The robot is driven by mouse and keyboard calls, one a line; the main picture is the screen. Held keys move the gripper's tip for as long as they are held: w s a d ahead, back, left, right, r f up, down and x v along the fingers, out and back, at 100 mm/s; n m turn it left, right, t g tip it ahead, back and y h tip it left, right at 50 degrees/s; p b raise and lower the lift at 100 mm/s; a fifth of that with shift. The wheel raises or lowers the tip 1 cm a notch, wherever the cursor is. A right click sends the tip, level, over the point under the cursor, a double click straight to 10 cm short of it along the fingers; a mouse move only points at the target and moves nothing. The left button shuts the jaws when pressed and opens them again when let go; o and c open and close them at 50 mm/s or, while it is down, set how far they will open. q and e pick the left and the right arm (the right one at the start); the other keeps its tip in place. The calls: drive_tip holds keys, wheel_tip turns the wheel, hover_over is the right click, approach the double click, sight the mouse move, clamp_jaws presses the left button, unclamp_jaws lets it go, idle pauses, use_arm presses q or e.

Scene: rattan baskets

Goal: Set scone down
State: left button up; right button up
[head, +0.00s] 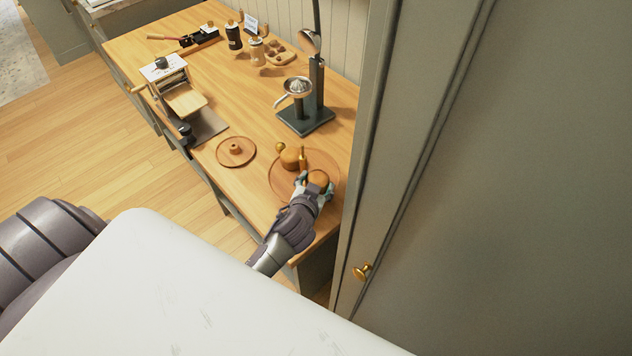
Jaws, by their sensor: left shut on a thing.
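My left gripper (315,186) is over the near right part of a round brown tray (277,181) on the wooden table. It is shut on a round golden-brown scone (319,177). The fingers hide part of the scone's sides, and I cannot tell whether its underside touches the tray. Another round brown piece (290,158) sits at the tray's far side, with a small upright golden piece (302,160) beside it. My right gripper is not in view.
A smaller wooden plate (225,158) with a small ring-like piece lies to the left. A dark-based juicer stand (306,120) is behind the tray. A tall grey cabinet (480,200) stands close on the right. A white marble-like surface (170,290) fills the foreground.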

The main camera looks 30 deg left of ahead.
use_arm(q)
drive_tip(key=o, duration=1.2)
drive_tip(key=shift+b+v, duration=1)
drive_tip(key=shift+v, duration=5)
